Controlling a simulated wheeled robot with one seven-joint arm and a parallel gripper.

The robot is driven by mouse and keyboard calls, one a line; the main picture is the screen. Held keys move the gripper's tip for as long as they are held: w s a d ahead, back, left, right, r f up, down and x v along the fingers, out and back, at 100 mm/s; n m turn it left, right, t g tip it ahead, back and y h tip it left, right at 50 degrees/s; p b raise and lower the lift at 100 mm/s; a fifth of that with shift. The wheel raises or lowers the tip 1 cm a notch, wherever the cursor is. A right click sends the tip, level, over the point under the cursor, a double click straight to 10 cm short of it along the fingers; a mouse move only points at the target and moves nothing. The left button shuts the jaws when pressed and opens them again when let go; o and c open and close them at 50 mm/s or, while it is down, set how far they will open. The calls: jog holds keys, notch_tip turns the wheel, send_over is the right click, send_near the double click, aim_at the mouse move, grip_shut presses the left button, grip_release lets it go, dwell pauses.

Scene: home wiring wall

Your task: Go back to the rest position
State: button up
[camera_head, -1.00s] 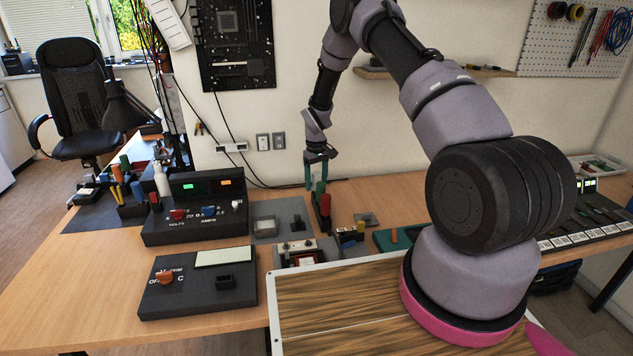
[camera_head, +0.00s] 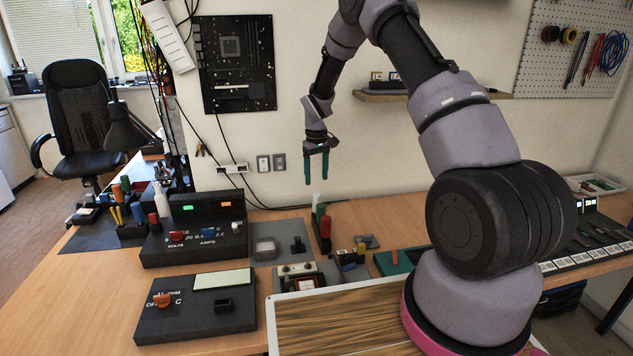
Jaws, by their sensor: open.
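My gripper (camera_head: 317,170) hangs in the air above the back of the workbench, in front of the wall, with its teal fingers pointing down. The fingers are apart, with nothing between them. Below it, the red and green upright pieces (camera_head: 322,222) stand on the bench, clear of the fingertips. My arm arches from the lower right up to the top of the view and down to the gripper, hiding part of the bench and wall.
A black meter box (camera_head: 195,230) and a black control box (camera_head: 195,305) stand on the left of the wooden bench (camera_head: 95,310). A shelf (camera_head: 440,96) and a pegboard (camera_head: 577,50) are on the wall at right. Cables hang near the circuit board (camera_head: 236,65).

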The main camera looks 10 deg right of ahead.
jog(key=shift+r, duration=0.1)
jog(key=s+d+r+m+t, duration=0.1)
jog(key=s+r, duration=0.3)
jog(key=r, duration=0.5)
jog(key=s+d+r+m+t, duration=0.15)
jog(key=s+r, duration=0.25)
jog(key=r, duration=0.5)
jog(key=s+d+r+m+t, duration=0.1)
jog(key=s+r, duration=0.3)
jog(key=r, duration=0.5)
jog(key=s+d+r+m+t+y, duration=0.1)
jog(key=s+r, duration=0.3)
jog(key=s, duration=0.8)
jog(key=s+d+r+m+t+y, duration=0.1)
jog(key=s+r+m, duration=0.3)
jog(key=s, duration=0.9)
jog(key=shift+d+r+t, duration=0.15)
jog(key=shift+r+t, duration=0.65)
jog(key=shift+t, duration=0.05)
